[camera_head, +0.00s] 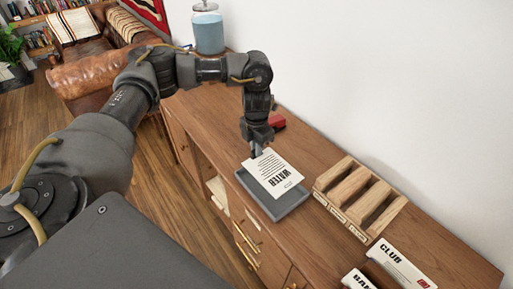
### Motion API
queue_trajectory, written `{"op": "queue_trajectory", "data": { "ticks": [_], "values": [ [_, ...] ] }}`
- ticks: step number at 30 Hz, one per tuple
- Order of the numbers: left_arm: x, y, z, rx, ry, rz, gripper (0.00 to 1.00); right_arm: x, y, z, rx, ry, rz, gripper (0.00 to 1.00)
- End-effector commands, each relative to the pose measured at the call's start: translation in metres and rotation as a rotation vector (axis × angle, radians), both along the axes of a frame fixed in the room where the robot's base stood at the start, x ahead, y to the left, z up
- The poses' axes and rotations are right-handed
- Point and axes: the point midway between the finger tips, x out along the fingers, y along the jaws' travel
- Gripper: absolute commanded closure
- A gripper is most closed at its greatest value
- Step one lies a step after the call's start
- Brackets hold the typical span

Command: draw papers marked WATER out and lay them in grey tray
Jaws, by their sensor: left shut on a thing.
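A white paper marked WATER (275,177) is held at its upper left edge by my left gripper (257,152), which is shut on it. The paper is tilted and lies over the grey tray (294,204) on the wooden cabinet top. Whether it touches the tray floor I cannot tell. A wooden rack with slots (348,185) stands right of the tray, and I see no papers standing in it. My right gripper is not in view.
Papers marked CLUB (398,262) and BAN (357,281), the latter cut off, show at the lower right. A red object (278,122) lies behind the gripper. A glass jar with blue contents (208,30) stands at the far end. A white wall borders the cabinet.

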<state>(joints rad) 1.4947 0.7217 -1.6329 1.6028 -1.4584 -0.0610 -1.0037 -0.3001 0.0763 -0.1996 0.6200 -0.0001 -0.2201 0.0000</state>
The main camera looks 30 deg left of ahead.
Motion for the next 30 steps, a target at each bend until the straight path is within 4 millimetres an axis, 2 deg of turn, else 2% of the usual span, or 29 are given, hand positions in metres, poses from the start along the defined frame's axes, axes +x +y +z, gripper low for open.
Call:
{"op": "queue_trajectory", "data": {
  "ticks": [8, 14, 26, 30],
  "values": [
    [0.000, 0.002, -0.002, 0.001, 0.001, -0.025, 1.00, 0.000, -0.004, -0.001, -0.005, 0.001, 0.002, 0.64],
    [0.000, 0.001, -0.010, 0.000, 0.001, -0.023, 1.00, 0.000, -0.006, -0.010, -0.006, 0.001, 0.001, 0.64],
    [0.000, 0.002, -0.047, 0.001, 0.002, -0.023, 1.00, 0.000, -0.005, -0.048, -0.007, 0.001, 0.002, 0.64],
    [0.000, 0.001, -0.057, 0.000, 0.001, -0.023, 1.00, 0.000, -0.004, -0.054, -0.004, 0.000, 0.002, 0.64]
  ]
}}
